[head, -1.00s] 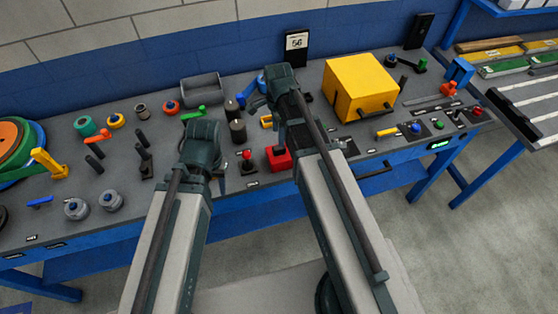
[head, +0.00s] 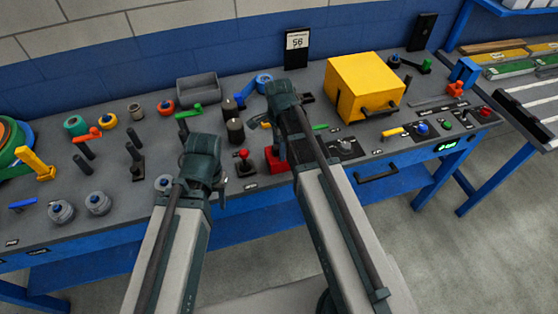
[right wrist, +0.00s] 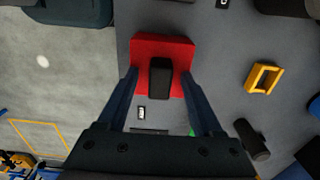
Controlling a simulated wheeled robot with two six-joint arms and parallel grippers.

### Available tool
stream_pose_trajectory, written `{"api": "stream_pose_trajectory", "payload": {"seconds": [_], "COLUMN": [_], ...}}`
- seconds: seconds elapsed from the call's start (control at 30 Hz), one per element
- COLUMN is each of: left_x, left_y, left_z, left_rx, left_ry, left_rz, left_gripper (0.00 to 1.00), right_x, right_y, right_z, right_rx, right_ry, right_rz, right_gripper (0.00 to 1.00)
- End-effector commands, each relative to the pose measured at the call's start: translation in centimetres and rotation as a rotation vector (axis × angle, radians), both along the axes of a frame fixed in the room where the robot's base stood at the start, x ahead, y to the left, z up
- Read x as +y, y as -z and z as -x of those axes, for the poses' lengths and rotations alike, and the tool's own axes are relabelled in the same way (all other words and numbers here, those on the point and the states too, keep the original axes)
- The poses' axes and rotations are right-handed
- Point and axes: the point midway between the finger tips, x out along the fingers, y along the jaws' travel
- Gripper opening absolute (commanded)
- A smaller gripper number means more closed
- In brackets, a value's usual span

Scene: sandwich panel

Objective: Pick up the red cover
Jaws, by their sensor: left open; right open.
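The red cover (right wrist: 146,48) is a red block with a black handle (right wrist: 160,77) on top, seen from above in the right wrist view. In the head view the red cover (head: 272,161) sits near the bench's front edge, partly hidden behind my right arm. My right gripper (right wrist: 160,72) is open above it, with one finger on each side of the black handle and gaps between. I cannot tell how far above the cover the fingertips are. My left gripper (head: 218,196) is open and empty at the bench's front edge, left of the cover; its fingertips show poorly.
A red-knobbed lever (head: 243,157) stands just left of the cover. Dark cylinders (head: 235,130) stand behind it. A yellow box (head: 365,85) and a control panel with a dial (head: 345,147) are to the right. A yellow handle (right wrist: 263,77) lies right of the cover in the wrist view.

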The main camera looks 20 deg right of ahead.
Motion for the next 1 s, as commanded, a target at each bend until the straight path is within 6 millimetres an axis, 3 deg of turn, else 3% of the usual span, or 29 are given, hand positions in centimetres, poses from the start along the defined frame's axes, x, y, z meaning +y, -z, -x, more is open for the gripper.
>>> {"api": "stream_pose_trajectory", "payload": {"seconds": [0.23, 0.6, 1.0], "left_x": [0.00, 0.00, 0.00], "left_y": [0.12, 0.12, 0.02], "left_z": [0.00, 0.00, 0.00], "left_rx": [0.000, 0.000, 0.000], "left_ry": [0.000, 0.000, 0.000], "left_rz": [0.000, 0.000, 0.000], "left_gripper": [0.50, 0.50, 0.50], "right_x": [0.02, 0.02, -0.02], "right_y": [0.12, 0.12, 0.02], "right_z": [-0.01, -0.02, -0.01], "right_rx": [0.000, 0.000, 0.000], "right_ry": [0.000, 0.000, 0.000], "right_rz": [0.000, 0.000, 0.000], "right_gripper": [0.68, 0.01, 0.00]}}
